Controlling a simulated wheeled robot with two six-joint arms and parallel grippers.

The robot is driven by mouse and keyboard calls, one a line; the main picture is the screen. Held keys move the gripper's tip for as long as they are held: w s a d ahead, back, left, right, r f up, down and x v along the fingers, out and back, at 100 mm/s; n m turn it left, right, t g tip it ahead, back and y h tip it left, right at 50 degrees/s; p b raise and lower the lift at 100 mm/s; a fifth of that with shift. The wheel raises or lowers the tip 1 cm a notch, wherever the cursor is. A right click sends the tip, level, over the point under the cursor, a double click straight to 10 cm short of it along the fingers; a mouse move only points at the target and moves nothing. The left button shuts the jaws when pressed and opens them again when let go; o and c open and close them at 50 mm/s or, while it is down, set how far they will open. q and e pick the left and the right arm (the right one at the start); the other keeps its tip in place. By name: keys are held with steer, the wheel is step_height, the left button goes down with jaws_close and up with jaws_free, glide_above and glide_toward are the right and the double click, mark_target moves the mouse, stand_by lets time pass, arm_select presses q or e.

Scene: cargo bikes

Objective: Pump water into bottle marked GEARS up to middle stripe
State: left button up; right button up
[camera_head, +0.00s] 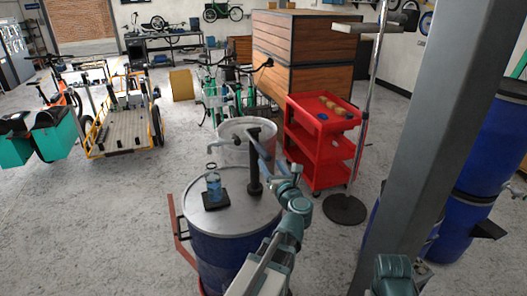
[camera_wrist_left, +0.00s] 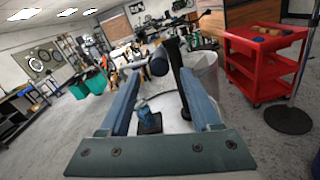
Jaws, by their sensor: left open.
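A small clear-blue bottle (camera_head: 214,187) stands upright on a black pad (camera_head: 216,202) on the drum's lid; its marking and water level are too small to read. A black pump post (camera_head: 254,178) rises beside it, with a grey spout (camera_head: 224,143) reaching left above the bottle. The bottle (camera_wrist_left: 142,106) also shows between my fingers in the wrist view. My left gripper (camera_head: 262,148) is open close to the pump's upper part; a dark rounded knob (camera_wrist_left: 158,64) lies between its fingertips in the wrist view. Contact is unclear.
The blue drum (camera_head: 225,255) stands in front of me, with a pale drum (camera_head: 232,153) behind it. A red cart (camera_head: 318,150) and a thin pole stand are to the right. A grey pillar (camera_head: 425,140) blocks the right side. Open floor lies left.

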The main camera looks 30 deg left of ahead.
mark_target(262, 150)
arm_select(q)
steer(key=x, duration=1)
steer(key=shift+w+a, duration=0.1)
steer(key=shift+a, duration=0.05)
jaws_close()
stand_by(1.1)
